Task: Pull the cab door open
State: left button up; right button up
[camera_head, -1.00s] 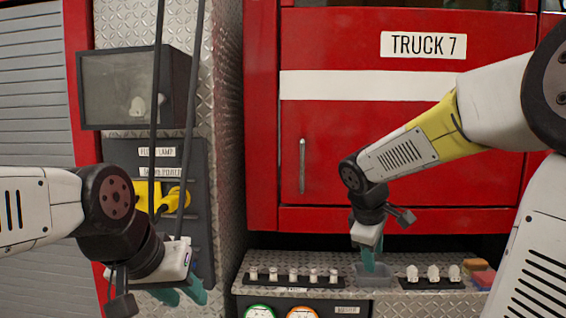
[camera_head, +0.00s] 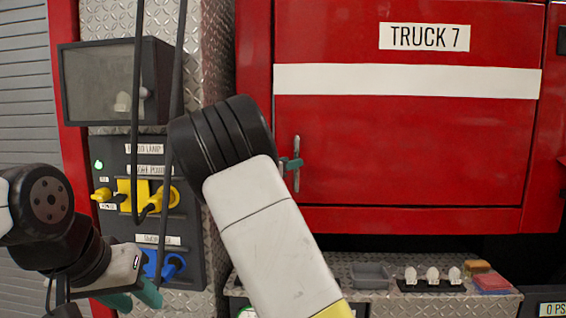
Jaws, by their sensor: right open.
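The red cab door (camera_head: 420,150), with a white stripe and a "TRUCK 7" sign, fills the right half of the view and looks shut in its frame. Its upright metal handle (camera_head: 297,181) is at the door's lower left. My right gripper (camera_head: 291,163) is at the handle, with teal fingertips showing beside and across it; the jaws are open. My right arm hides the rest of that gripper, and contact with the handle cannot be told. My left gripper (camera_head: 134,299) is low at the left, its teal fingers apart and empty, away from the door.
A dark panel (camera_head: 190,262) with yellow and blue plugs stands left of the door, below a dark glass-fronted box (camera_head: 110,85). Black cables (camera_head: 138,60) hang in front. On the ledge below the door are a grey tray (camera_head: 371,283), white pieces (camera_head: 432,274) and sponges (camera_head: 490,282).

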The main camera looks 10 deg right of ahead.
aim_at(296, 185)
jog(key=shift+x, duration=2)
grip_shut()
